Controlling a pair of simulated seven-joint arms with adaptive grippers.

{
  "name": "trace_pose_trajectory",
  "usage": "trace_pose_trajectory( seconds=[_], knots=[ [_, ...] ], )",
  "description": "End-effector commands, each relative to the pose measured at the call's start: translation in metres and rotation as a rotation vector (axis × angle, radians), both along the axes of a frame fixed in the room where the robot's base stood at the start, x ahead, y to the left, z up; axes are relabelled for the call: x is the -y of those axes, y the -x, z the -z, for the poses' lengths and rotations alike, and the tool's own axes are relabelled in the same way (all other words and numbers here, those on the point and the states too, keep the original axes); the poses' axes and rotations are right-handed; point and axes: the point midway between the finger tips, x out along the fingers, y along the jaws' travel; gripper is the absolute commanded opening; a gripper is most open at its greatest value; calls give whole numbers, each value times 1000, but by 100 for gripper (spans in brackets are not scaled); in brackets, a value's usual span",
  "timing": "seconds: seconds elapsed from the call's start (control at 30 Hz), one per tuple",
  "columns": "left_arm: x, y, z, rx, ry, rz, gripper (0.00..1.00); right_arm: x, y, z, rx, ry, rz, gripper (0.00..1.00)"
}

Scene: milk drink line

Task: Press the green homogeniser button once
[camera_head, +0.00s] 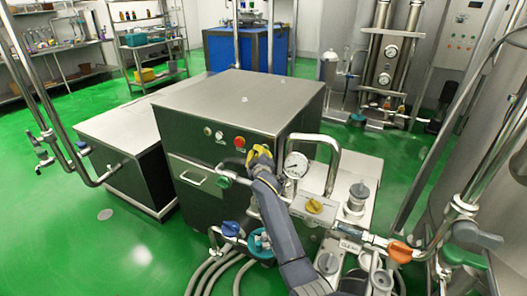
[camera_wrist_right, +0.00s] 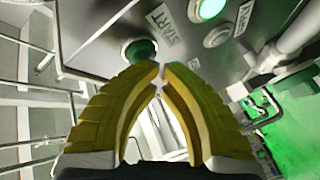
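The homogeniser (camera_head: 235,105) is a steel-topped, dark-fronted cabinet in the middle of the head view. Its front carries small pale round controls (camera_head: 219,135) and a red button (camera_head: 239,142). In the right wrist view a round green button (camera_wrist_right: 140,50) sits on the panel beside a START label (camera_wrist_right: 166,20). My right gripper (camera_head: 260,155), with yellow fingers, is at the right part of this front. In the wrist view its fingertips (camera_wrist_right: 162,69) nearly meet, with nothing between them, just below and right of the green button. Contact cannot be told. My left gripper is out of view.
A lit green lamp (camera_wrist_right: 210,8) and a pale button (camera_wrist_right: 217,37) are near the green button. A pressure gauge (camera_head: 296,165), bent steel pipe (camera_head: 325,140) and yellow-knobbed valve (camera_head: 314,206) crowd my right arm. Green floor (camera_head: 130,250) is open at front left.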

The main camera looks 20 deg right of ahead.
Motion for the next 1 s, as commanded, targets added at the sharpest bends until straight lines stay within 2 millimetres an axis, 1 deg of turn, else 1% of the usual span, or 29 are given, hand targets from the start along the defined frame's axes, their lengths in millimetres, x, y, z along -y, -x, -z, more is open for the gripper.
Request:
trace_pose_trajectory(
  seconds=[0.3,0.67,0.77,1.0],
  knots=[
    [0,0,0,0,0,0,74,-9,9,1,-1,0,0,0],
    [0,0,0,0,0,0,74,-11,10,1,0,0,0,0],
    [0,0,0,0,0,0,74,-14,13,0,1,0,-1,0],
    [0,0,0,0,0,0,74,-28,27,1,-1,-1,-1,0]
  ],
)
